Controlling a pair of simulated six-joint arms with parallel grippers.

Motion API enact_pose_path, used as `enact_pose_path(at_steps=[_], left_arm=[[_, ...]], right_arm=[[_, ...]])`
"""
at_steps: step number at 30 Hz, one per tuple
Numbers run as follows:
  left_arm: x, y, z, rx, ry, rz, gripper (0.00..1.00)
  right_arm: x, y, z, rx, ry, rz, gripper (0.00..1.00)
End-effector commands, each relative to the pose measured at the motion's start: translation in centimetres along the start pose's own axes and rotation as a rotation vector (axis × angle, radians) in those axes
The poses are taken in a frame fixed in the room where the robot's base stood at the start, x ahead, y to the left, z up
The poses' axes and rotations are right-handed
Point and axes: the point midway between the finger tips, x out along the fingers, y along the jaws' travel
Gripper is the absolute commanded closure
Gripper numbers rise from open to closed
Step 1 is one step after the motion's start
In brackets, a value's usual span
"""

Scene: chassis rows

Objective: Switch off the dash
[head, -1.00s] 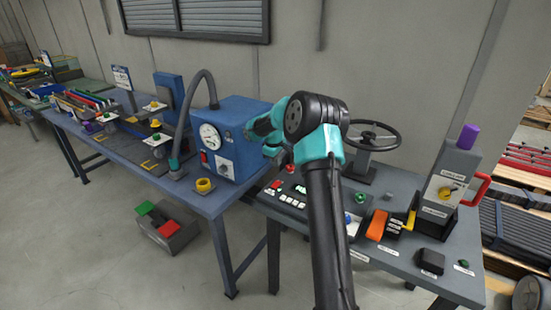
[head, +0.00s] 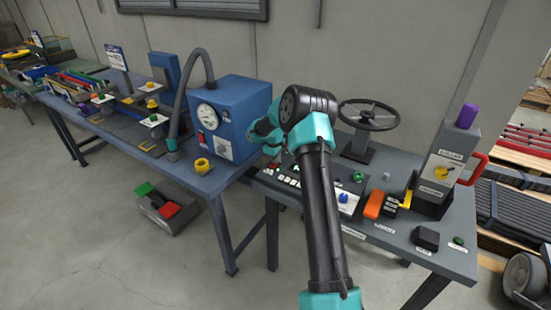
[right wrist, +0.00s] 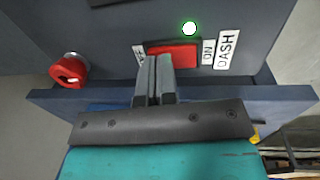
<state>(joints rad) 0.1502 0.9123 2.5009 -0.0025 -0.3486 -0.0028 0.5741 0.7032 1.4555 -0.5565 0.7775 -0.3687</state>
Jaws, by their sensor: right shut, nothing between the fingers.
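In the right wrist view a red rocker switch (right wrist: 176,54) sits on a dark grey panel. A DASH label (right wrist: 227,49) and an ON label (right wrist: 208,52) stand to its right, and a label to its left is mostly hidden. A small green lamp (right wrist: 189,28) glows above the switch. My right gripper (right wrist: 157,60) is shut and empty, its tips over the switch's left part; I cannot tell whether they touch. In the head view my right arm hides its fingertips and the switch. My left gripper is not in view.
A red knob (right wrist: 69,70) is left of the fingers. The head view shows a blue gauge box (head: 237,95) left of my arm, a black steering wheel (head: 368,115) behind it, and an orange rocker (head: 373,204) and a grey lever box (head: 446,165) to its right.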

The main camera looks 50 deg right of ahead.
Motion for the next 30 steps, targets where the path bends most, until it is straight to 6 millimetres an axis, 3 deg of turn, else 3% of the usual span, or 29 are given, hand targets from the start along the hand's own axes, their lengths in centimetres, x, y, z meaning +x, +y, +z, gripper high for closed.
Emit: enact_pose_path(at_steps=[30], left_arm=[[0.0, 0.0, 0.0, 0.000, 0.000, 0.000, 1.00]], right_arm=[[-0.2, -1.4, 0.0, -0.001, -0.001, -0.001, 1.00]])
